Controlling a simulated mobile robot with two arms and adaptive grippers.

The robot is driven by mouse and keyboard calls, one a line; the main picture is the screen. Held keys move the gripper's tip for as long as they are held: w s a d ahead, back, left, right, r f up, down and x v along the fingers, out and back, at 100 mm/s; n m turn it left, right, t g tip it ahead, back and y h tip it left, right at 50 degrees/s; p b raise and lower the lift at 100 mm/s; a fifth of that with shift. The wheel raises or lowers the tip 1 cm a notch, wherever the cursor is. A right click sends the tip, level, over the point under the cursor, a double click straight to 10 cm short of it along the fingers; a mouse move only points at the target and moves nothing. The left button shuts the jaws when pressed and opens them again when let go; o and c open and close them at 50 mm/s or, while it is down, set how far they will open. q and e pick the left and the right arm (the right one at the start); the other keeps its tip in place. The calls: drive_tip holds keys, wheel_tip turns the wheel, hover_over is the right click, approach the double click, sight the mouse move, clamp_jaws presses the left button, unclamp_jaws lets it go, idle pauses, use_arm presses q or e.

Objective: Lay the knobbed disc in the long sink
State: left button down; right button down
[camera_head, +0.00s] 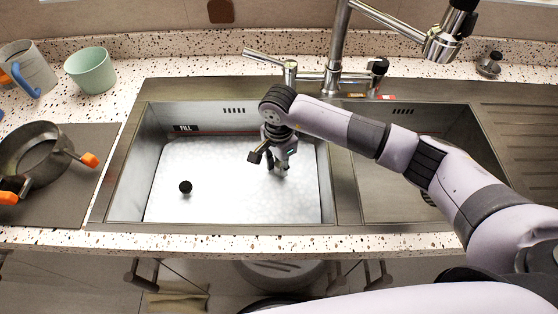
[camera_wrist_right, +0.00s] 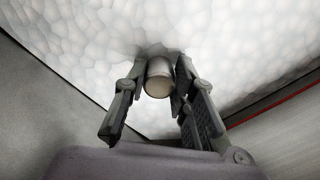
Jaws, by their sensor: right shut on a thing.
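The long sink (camera_head: 127,185) is the wide left basin, filled with white foam. My right gripper (camera_head: 278,168) reaches down into its right half, fingertips at the foam. In the right wrist view the gripper (camera_wrist_right: 158,72) is shut on a short grey cylinder (camera_wrist_right: 159,78) with a cream end, upright between the fingers. I cannot tell whether this is part of the knobbed disc; anything below it is hidden by foam. A small black knob (camera_head: 185,187) pokes out of the foam at the sink's left; any disc under it is hidden. My left gripper is not in view.
A smaller right basin (camera_head: 375,190) lies beyond the divider, under my right arm. The tap (camera_head: 338,50) stands behind. A pan (camera_head: 35,155) with orange-tipped handles, a green cup (camera_head: 91,70) and a mug (camera_head: 28,68) stand on the left counter.

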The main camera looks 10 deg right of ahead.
drive_tip(key=shift+f, duration=0.1)
idle(0.3)
drive_tip(key=c, duration=1.2)
unclamp_jaws()
drive_tip(key=shift+c, duration=0.2)
drive_tip(key=o, duration=0.5)
wheel_tip(320, 180, up, 15)
drive_tip(key=p, duration=0.7)
drive_tip(key=shift+f, duration=0.15)
